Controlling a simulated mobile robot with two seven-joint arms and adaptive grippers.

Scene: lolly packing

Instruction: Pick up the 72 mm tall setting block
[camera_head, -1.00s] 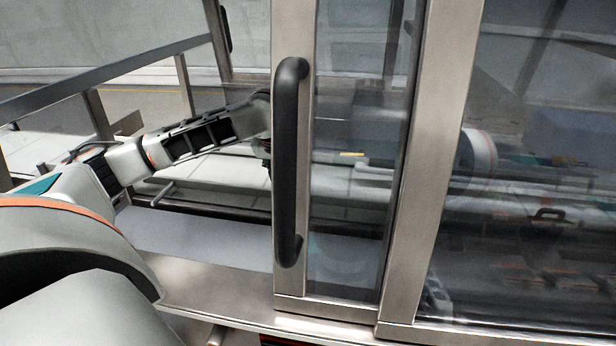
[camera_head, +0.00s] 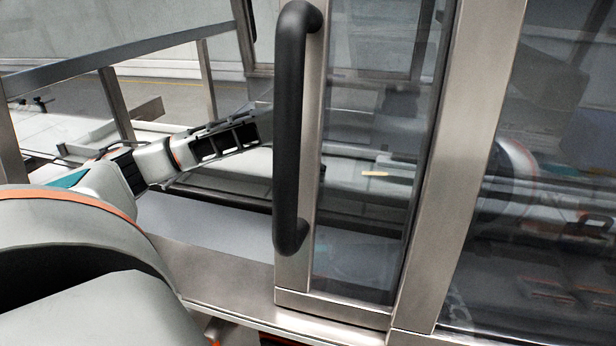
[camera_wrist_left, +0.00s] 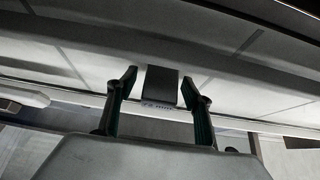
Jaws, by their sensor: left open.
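The setting block (camera_wrist_left: 161,88) is a dark block in the left wrist view, with a pale label at its lower edge that reads 72 mm. My left gripper (camera_wrist_left: 158,79) is open, with one finger to the left of the block and one to the right. Gaps show between the block and both fingers, and I cannot tell how deep the fingers reach around it. In the head view the gripper and the block are hidden behind the door's frame and handle. My right gripper is not in view.
A glass door in a metal frame (camera_head: 464,170) with a black handle (camera_head: 290,135) stands in front of my left forearm. A metal rail (camera_head: 125,60) runs at the left. A small yellowish piece (camera_head: 375,173) shows through the glass. A pale ledge (camera_wrist_left: 60,65) crosses the wrist view.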

